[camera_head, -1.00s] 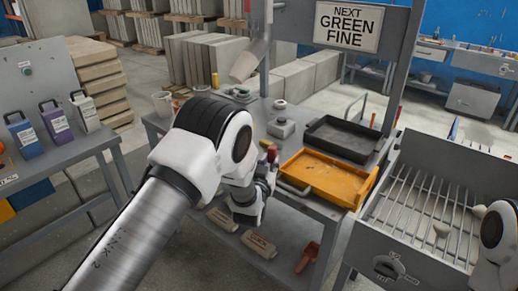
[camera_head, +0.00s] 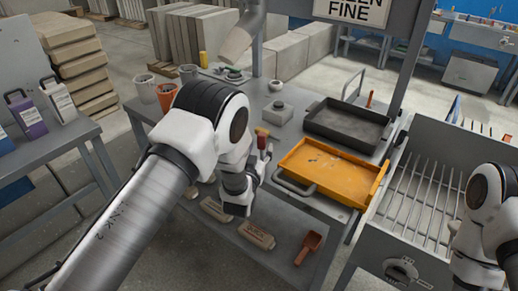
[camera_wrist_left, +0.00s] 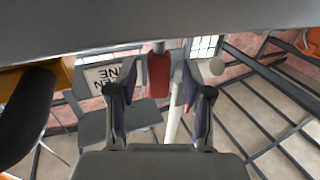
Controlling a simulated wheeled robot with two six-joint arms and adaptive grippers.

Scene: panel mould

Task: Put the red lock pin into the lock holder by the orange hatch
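In the head view my left gripper (camera_head: 258,158) is above the workbench, left of the orange tray-like part (camera_head: 325,172) with its grey handle. A red piece (camera_head: 262,141), which looks like the lock pin, stands up at its fingertips. In the left wrist view the red pin (camera_wrist_left: 158,74) sits between the fingertips of the left gripper (camera_wrist_left: 160,80), and they appear closed on it. An upright orange panel (camera_head: 378,185), perhaps the hatch, is at the tray's right side. I cannot make out the lock holder. My right gripper is out of view.
A black tray (camera_head: 345,128) lies behind the orange one. A slatted grey unit (camera_head: 420,205) stands at the right. Cups, including an orange one (camera_head: 167,97), are at the bench's back left. A red scoop (camera_head: 308,246) and tan blocks (camera_head: 257,235) are on the lower shelf.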

